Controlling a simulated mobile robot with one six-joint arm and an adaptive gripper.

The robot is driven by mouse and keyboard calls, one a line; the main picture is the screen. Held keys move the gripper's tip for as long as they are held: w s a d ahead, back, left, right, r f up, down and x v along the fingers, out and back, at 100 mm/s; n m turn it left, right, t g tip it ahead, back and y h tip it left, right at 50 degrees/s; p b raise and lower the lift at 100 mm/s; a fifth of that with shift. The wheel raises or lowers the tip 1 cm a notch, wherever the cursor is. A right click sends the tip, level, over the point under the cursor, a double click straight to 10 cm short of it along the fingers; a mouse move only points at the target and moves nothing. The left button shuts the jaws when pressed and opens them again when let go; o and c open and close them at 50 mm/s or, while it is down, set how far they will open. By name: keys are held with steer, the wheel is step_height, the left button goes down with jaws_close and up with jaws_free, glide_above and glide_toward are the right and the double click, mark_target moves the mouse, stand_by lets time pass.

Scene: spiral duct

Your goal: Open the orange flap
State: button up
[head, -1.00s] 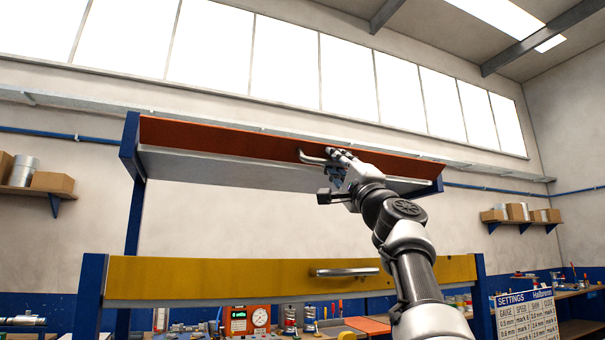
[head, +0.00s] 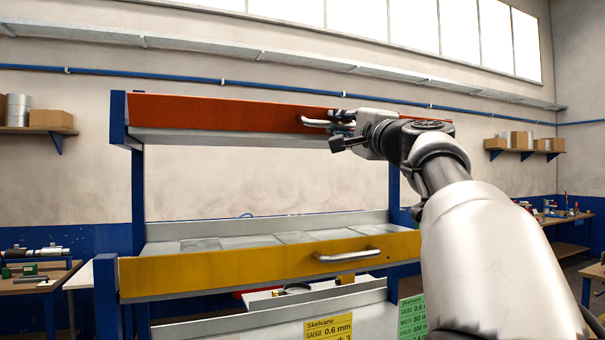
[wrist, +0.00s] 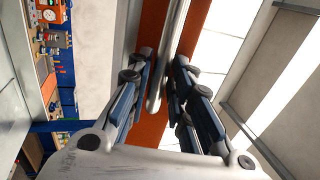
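The orange flap (head: 225,113) is the long front panel of the top shelf in the head view. It stands close against the shelf front and looks shut. Its grey bar handle (head: 318,123) sits right of the middle, partly hidden by my gripper (head: 343,125). In the wrist view the orange flap (wrist: 150,28) runs up behind the fingers. The handle (wrist: 168,50) passes between the two fingers of my gripper (wrist: 163,75). The fingers are apart, with a narrow gap visible beside the bar; firm contact does not show.
Below is a yellow panel (head: 250,272) with its own handle (head: 348,256), fronting a grey shelf. Blue posts (head: 138,200) frame the unit. Wall shelves with boxes (head: 50,119) are at both sides. The space between the orange and yellow panels is open.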

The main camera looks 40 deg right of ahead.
steer(key=shift+w+r+g+p, duration=0.15)
steer(key=shift+r+g+p, duration=0.7)
steer(key=shift+p, duration=2.35)
steer(key=g+p, duration=0.1)
steer(key=p, duration=0.4)
steer(key=g+y+p, duration=0.1)
steer(key=p, duration=0.5)
steer(key=shift+w+d+r+g+p, duration=0.1)
steer(key=shift+w+r+g+p, duration=0.2)
steer(key=shift+w+r, duration=0.1)
steer(key=p, duration=0.3)
steer(key=g+p, duration=0.1)
steer(key=p, duration=0.2)
steer(key=shift+w+r+y, duration=0.15)
steer(key=shift+r+y, duration=0.1)
steer(key=shift+y, duration=0.05)
